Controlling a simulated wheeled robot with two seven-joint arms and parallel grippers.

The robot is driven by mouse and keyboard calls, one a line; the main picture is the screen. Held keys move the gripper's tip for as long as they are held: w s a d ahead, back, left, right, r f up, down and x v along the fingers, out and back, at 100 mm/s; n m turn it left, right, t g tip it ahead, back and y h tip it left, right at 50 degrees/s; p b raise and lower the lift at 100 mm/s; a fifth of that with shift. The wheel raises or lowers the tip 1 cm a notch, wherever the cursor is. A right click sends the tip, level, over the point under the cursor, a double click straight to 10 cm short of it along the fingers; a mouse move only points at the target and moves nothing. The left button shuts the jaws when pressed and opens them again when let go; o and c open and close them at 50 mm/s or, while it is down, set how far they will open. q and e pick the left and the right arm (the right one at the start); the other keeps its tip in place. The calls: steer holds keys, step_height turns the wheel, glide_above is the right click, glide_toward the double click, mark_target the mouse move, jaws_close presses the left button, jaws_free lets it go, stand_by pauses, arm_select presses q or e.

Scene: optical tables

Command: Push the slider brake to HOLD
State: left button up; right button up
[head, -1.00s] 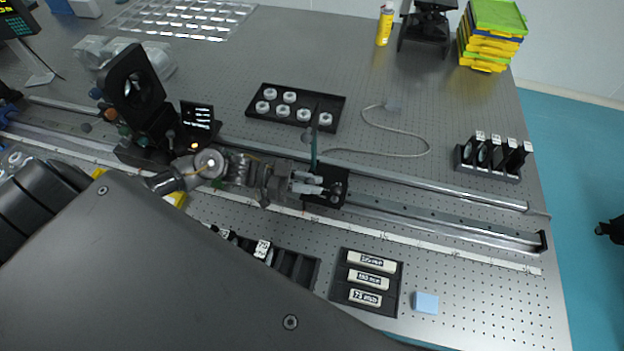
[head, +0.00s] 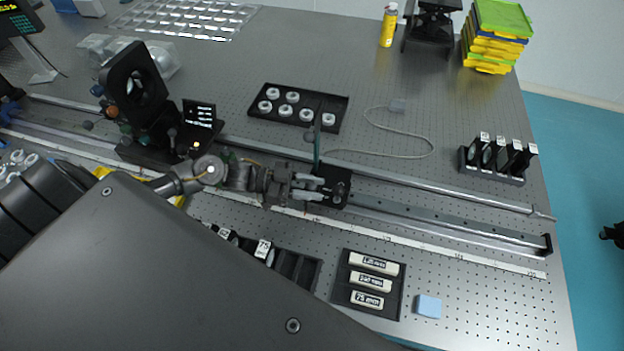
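The slider (head: 338,186) is a small black carriage on the long metal rail (head: 440,220). A thin dark green upright plate stands on it, seen nearly edge-on. My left gripper (head: 318,188) reaches in from the left, low over the rail, with its fingertips at the slider's left side. I cannot tell whether the fingers touch it or how far apart they are. The brake and its HOLD mark are too small to make out. My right gripper is not in view.
A large black mount (head: 135,85) stands on the rail to the left. A black tray of white rings (head: 340,110) lies behind the rail. A labelled black box (head: 350,300) and a blue block (head: 428,306) lie in front. A lens rack (head: 495,178) stands at the right.

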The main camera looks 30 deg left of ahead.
arm_select(q)
steer(key=shift+a, duration=0.1)
steer(key=b+v, duration=0.3)
steer(key=v, duration=0.7)
steer(key=shift+a, duration=0.35)
steer(key=shift+s, duration=0.1)
